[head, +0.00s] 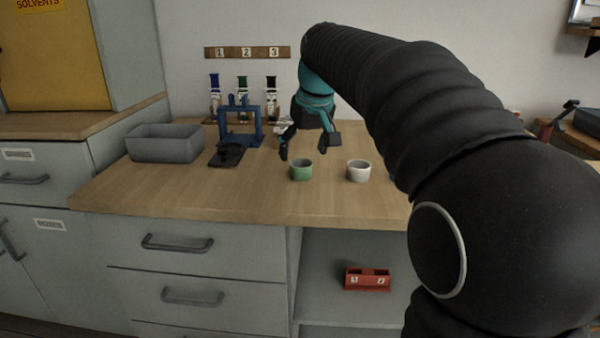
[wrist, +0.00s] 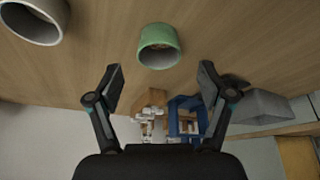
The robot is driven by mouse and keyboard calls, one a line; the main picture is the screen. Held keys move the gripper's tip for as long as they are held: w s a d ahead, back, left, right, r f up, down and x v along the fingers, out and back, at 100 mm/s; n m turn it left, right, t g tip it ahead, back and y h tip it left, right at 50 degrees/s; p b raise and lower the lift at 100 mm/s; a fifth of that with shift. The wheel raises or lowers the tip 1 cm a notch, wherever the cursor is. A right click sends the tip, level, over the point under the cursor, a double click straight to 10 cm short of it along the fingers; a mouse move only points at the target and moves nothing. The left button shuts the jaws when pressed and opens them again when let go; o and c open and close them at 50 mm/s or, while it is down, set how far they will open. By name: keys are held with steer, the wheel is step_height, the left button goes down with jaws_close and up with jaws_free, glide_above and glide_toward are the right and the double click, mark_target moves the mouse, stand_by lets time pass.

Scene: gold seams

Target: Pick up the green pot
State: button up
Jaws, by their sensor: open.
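The green pot (head: 301,170) stands upright on the wooden bench, left of a white pot (head: 358,170). In the wrist view the green pot (wrist: 159,46) shows beyond the fingertips, roughly centred between them. My gripper (head: 310,146) is open and empty, just above and behind the green pot in the head view. Its two fingers also show spread apart in the wrist view (wrist: 160,82), with nothing between them. The white pot also shows at the upper left of the wrist view (wrist: 33,20).
A grey bin (head: 164,143) and a blue stand (head: 240,122) with a black base are on the bench to the left. Bottles (head: 243,98) stand at the back under a numbered strip (head: 247,53). A red holder (head: 368,278) sits on the shelf below. The front bench is clear.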

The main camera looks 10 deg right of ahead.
mark_target(302, 160)
steer(key=shift+x, duration=1.9)
steer(key=shift+s+d, duration=0.1)
steer(key=c, duration=0.9)
